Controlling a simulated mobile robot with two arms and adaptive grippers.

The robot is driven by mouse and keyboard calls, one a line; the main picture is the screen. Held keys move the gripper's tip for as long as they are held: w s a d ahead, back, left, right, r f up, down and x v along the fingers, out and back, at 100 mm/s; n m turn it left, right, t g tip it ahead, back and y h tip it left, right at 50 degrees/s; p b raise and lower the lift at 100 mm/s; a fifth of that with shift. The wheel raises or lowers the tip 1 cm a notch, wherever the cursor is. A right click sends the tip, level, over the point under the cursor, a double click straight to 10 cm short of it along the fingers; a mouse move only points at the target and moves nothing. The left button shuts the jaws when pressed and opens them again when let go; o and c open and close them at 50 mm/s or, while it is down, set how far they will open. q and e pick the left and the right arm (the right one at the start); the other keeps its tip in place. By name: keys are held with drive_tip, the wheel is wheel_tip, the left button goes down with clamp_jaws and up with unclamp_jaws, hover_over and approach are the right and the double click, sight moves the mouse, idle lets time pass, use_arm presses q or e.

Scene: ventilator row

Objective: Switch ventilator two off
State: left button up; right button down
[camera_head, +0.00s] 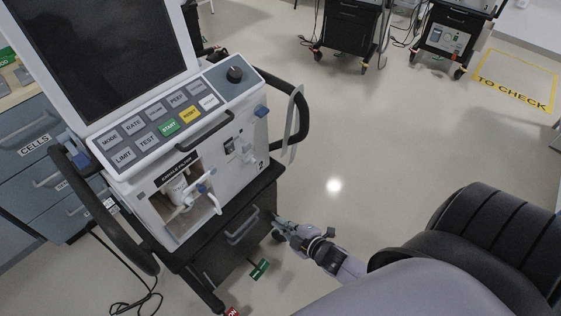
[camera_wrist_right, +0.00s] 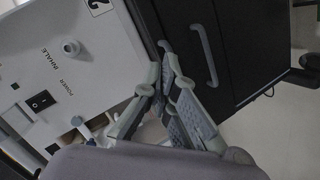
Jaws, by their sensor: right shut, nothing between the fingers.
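Ventilator two (camera_head: 240,125) stands at the left in the head view, with a "2" on its side panel. Its screen (camera_head: 105,45) is dark, above a panel of labelled buttons and a black knob. In the right wrist view its white side panel (camera_wrist_right: 85,75) carries a black rocker switch (camera_wrist_right: 41,100) beside the word "POWER". I cannot tell the rocker's position. My right gripper (camera_head: 282,226) is shut and empty, low by the cart's dark drawer front. In the right wrist view the gripper (camera_wrist_right: 168,62) is to the right of the switch, apart from it. My left gripper is out of view.
A black handle (camera_head: 303,115) curves out from the ventilator's right side. Dark drawers (camera_head: 245,215) with a grey handle lie below. Blue cabinets (camera_head: 35,150) stand at the left. Other carts (camera_head: 350,25) are at the back. The floor to the right is mostly clear.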

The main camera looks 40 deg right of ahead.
drive_tip(key=shift+s+a+f+m+g, duration=0.1)
drive_tip(key=shift+s+f+m+g, duration=0.25)
drive_tip(key=shift+f, duration=0.4)
drive_tip(key=shift+s+a+f+m+g, duration=0.15)
drive_tip(key=shift+s+f, duration=0.3)
drive_tip(key=shift+f, duration=0.25)
drive_tip(key=s+f+m+g+h, duration=0.1)
drive_tip(key=s+f+m+g, duration=0.45)
drive_tip(key=s+f, duration=0.95)
drive_tip(key=s+a+f+m+g, duration=0.1)
drive_tip(key=s+f, duration=0.3)
drive_tip(key=s, duration=0.4)
drive_tip(key=s+a+f+m+g, duration=0.1)
drive_tip(key=s+f+m+g, duration=0.2)
drive_tip(key=s, duration=0.6)
drive_tip(key=shift+a+f+g+h, duration=0.3)
drive_tip(key=shift+f+g+h, duration=0.1)
drive_tip(key=shift+f+g, duration=0.4)
drive_tip(key=c, duration=2.4)
unclamp_jaws()
